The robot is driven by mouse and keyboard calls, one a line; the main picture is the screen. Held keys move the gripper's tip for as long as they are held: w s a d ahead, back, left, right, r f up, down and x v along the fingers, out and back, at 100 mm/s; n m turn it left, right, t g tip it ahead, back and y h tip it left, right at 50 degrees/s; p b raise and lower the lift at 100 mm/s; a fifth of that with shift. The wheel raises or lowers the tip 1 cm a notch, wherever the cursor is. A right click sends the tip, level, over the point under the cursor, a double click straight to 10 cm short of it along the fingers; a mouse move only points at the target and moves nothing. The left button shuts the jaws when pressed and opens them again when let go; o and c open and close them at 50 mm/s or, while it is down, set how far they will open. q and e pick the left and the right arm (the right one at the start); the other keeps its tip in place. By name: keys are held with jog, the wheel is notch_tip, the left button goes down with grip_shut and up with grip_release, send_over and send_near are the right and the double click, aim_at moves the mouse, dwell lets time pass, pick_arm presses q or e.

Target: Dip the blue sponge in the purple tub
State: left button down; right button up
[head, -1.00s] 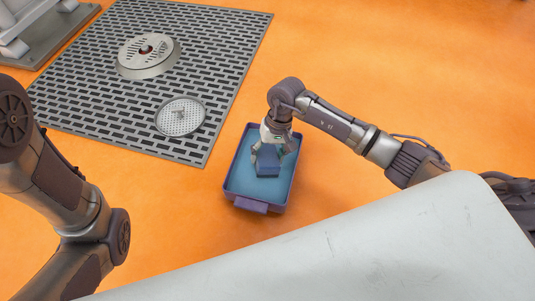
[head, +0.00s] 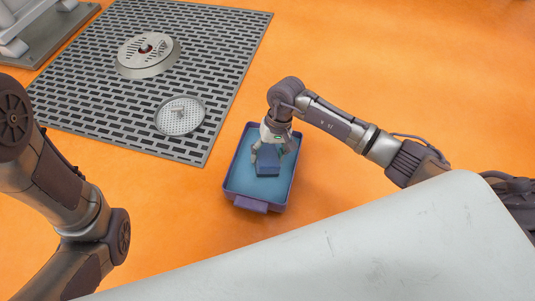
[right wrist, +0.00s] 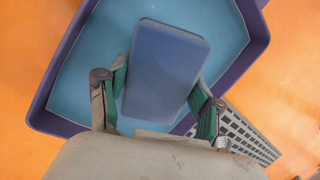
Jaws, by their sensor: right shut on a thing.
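The purple tub (head: 284,196) sits on the orange floor and holds light blue water; its rim also shows in the right wrist view (right wrist: 62,62). My right gripper (head: 268,156) reaches down into the tub from above. It is shut on the blue sponge (head: 267,169), a darker blue block within the tub's walls. In the right wrist view the sponge (right wrist: 165,68) lies between the two green-padded fingers. I cannot tell how deep its lower part is in the water. My left arm shows at the left of the head view, but its gripper is out of frame.
A dark slotted mat (head: 95,100) lies left of the tub. My pale body panel fills the lower right. Open orange floor (head: 400,60) lies behind.

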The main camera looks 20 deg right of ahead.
jog(key=shift+r, duration=0.1)
notch_tip(320, 180, up, 6)
jog(key=p, duration=0.4)
jog(key=shift+r, duration=0.2)
jog(key=shift+r+p, duration=0.4)
jog(key=shift+r, duration=0.05)
dwell(0.3)
jog(key=shift+r+p, duration=1.1)
jog(key=shift+r, duration=0.85)
